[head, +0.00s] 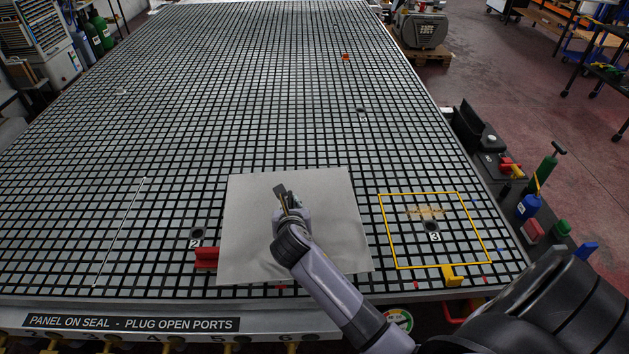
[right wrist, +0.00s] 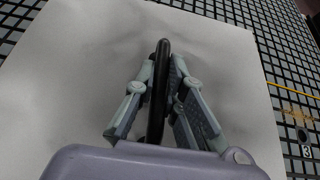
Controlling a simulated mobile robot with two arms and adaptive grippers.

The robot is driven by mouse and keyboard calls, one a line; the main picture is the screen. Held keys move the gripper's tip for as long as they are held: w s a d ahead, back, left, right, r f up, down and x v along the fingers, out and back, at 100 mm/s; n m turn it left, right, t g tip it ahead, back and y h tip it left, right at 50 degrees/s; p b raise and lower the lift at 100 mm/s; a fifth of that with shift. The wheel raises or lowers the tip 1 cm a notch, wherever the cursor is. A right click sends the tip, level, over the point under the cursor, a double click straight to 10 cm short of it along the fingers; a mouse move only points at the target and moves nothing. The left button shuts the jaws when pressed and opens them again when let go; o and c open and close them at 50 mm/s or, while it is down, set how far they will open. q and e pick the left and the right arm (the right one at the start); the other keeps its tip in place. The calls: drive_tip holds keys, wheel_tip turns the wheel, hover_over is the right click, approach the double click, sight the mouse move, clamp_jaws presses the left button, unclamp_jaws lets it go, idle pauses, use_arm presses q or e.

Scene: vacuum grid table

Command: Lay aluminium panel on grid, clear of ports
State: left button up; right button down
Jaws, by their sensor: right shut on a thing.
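A square grey aluminium panel (head: 245,215) is over the near middle of the grid table (head: 180,130). It looks flat; I cannot tell whether it touches the grid. My right gripper (head: 287,200) is over the panel, shut on a dark bar-like handle (right wrist: 160,85) that stands between its fingers. How the handle joins the panel is hidden. The panel fills most of the right wrist view (right wrist: 60,90). Port 2 (head: 198,234) shows just left of the panel. Port 3 (head: 432,226) is to its right, inside a yellow outline (head: 420,194). My left gripper is not in view.
A red block (head: 207,258) stands at the panel's left edge. A yellow block (head: 452,275) is at the outline's front edge. A thin white line (head: 120,230) lies on the left. Another dark port (head: 361,111) and an orange piece (head: 346,57) are farther back. Most of the grid is clear.

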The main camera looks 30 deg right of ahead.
sight(315, 190)
drive_tip(key=d, duration=0.1)
drive_tip(key=w+d+p, duration=0.1)
drive_tip(key=d, duration=0.1)
drive_tip(key=w+d+f+p, duration=0.1)
drive_tip(key=d, duration=0.1)
drive_tip(key=shift+d, duration=0.25)
drive_tip(key=d, duration=0.1)
drive_tip(key=d+f, duration=0.1)
drive_tip(key=d+p, duration=0.1)
drive_tip(key=shift+w+d+f+m+h, duration=0.15)
drive_tip(key=shift+w+d+m+h, duration=0.1)
drive_tip(key=shift+m+h, duration=0.05)
drive_tip(key=shift+d+f, duration=0.1)
drive_tip(key=shift+f, duration=0.05)
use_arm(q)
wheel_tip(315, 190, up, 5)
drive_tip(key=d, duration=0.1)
use_arm(e)
drive_tip(key=shift+p, duration=0.35)
wheel_tip(315, 190, down, 7)
drive_tip(key=b, duration=0.5)
drive_tip(key=shift+f, duration=0.2)
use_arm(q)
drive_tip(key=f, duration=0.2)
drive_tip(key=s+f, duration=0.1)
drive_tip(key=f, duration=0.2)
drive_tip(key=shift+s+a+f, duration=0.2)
use_arm(e)
drive_tip(key=shift+f, duration=0.15)
